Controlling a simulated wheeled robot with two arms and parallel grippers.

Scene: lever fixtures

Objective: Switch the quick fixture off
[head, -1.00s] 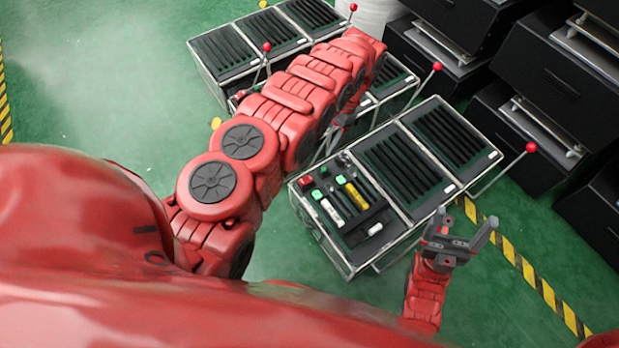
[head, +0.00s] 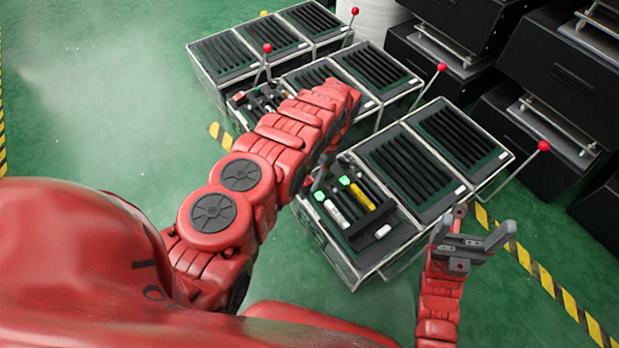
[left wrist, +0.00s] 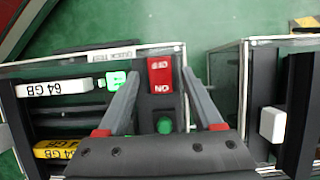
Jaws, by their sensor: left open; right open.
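The quick fixture (head: 405,225) is a black box with a clear-edged frame, at the middle right in the head view. Its "QUICK TEST" label (left wrist: 112,54) shows in the left wrist view. A red rocker switch (left wrist: 160,76) marked ON and OFF sits beside the label. My left gripper (left wrist: 163,74) is open, with one finger on each side of the switch in that view; I cannot tell whether they touch it. In the head view my left gripper (head: 320,173) is over the fixture's near left corner and hides the switch. My right gripper (head: 486,222) is open and empty, right of the fixture.
A lit green indicator (left wrist: 115,79) and a round green button (left wrist: 165,126) are near the switch. White (left wrist: 52,88) and yellow (left wrist: 60,150) 64 GB sticks lie in slots. Other fixtures with red-knobbed levers (head: 267,48) stand behind. Black machines (head: 545,75) fill the right.

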